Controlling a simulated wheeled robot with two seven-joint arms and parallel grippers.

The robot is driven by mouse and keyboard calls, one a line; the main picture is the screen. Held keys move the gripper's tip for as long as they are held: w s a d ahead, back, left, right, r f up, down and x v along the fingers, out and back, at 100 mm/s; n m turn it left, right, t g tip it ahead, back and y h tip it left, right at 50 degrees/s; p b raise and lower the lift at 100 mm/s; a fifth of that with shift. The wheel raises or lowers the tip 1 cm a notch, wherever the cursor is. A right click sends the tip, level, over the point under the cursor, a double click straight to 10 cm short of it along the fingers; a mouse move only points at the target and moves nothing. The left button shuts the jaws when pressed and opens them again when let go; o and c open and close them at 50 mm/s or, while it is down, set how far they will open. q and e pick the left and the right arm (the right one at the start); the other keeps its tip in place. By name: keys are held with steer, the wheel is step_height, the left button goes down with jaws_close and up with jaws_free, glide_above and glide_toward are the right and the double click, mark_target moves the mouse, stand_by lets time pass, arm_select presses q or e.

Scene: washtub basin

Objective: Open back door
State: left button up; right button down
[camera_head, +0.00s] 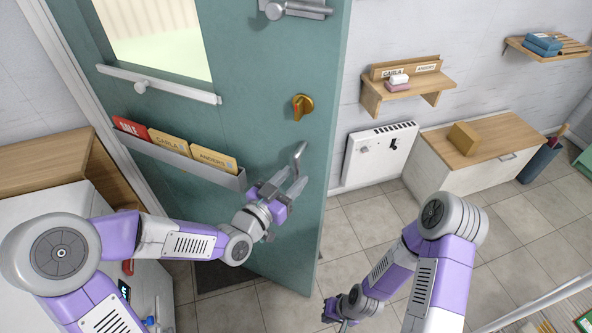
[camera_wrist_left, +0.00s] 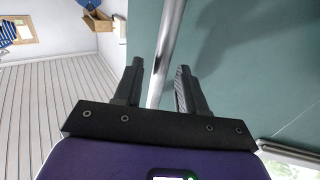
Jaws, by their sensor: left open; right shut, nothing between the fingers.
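The teal door (camera_head: 262,85) has a window at its upper left, and its right edge shows its thickness against the wall and floor beyond. A metal handle (camera_head: 300,153) sits near that edge, below a brass and orange lock knob (camera_head: 302,105). My left gripper (camera_head: 287,181) is open at the handle. In the left wrist view the handle's bar (camera_wrist_left: 171,45) runs between the two open fingers (camera_wrist_left: 160,68), with gaps visible; contact cannot be told. My right gripper (camera_head: 340,316) is shut and empty, low near the bottom edge, over the floor.
A rack (camera_head: 215,169) with folders is fixed to the door, left of the handle. A white wall heater (camera_head: 380,154), a small shelf (camera_head: 408,91) and a low cabinet (camera_head: 480,160) stand to the right. The tiled floor (camera_head: 355,231) right of the door is clear.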

arm_select(q)
steer(key=shift+x, duration=1.1)
jaws_close()
